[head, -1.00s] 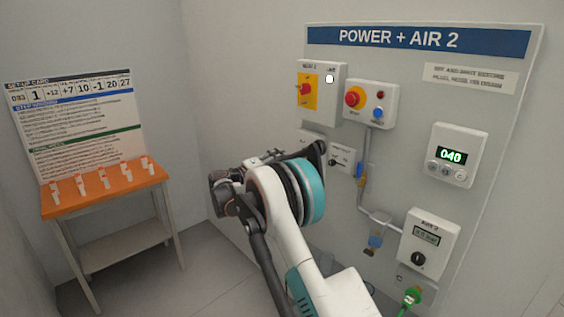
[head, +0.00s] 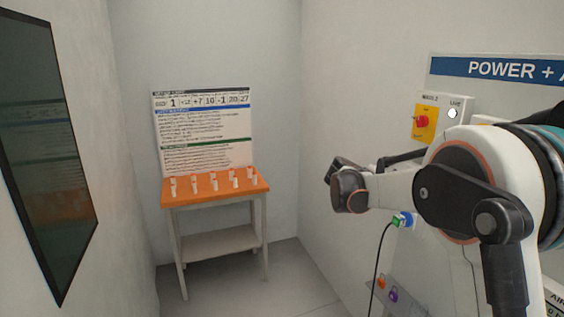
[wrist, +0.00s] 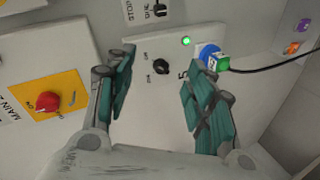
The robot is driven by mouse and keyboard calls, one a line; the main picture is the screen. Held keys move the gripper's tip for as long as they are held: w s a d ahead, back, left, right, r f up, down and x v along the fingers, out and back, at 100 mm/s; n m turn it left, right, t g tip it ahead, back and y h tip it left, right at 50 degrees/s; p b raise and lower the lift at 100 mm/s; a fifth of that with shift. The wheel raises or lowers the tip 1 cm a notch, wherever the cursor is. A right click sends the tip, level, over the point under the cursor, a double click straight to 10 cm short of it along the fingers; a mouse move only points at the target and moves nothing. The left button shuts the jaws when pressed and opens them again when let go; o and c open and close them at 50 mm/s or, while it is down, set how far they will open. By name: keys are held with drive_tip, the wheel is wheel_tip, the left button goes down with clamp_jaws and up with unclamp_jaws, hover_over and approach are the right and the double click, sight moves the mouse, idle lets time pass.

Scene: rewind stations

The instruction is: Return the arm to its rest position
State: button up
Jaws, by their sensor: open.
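My arm fills the right side of the head view, raised in front of the wall panel, with its dark wrist end pointing left. I cannot make out the fingers there. In the wrist view my gripper (wrist: 160,67) is open, its two green-padded fingers wide apart with nothing between them. Past the fingers is a pale box (wrist: 150,45) with a black knob (wrist: 160,67) and a lit green lamp (wrist: 186,41). A green plug (wrist: 221,62) with a black cable sits at a blue socket (wrist: 207,53), beyond the right finger. The plug also shows in the head view (head: 397,221).
A red switch on a yellow plate (wrist: 47,101) is left of the fingers. An orange-topped table (head: 215,190) with several small white pieces stands below a set-up card (head: 203,130). A dark window (head: 45,150) is at far left. Floor by the table is clear.

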drive_tip(key=s+a+r+y, duration=0.2)
drive_tip(key=s+y, duration=0.1)
drive_tip(key=s, duration=0.8)
drive_tip(key=s+a+f+y, duration=0.3)
drive_tip(key=s+a, duration=0.1)
drive_tip(key=s, duration=0.6)
drive_tip(key=s+a+f+m+y, duration=0.1)
drive_tip(key=s+a+f+y, duration=0.2)
drive_tip(key=s, duration=0.8)
drive_tip(key=s+a+f+t+y, duration=0.1)
drive_tip(key=s+a+f+y, duration=0.2)
drive_tip(key=s+a, duration=0.3)
drive_tip(key=s, duration=0.5)
drive_tip(key=shift+a, duration=0.35)
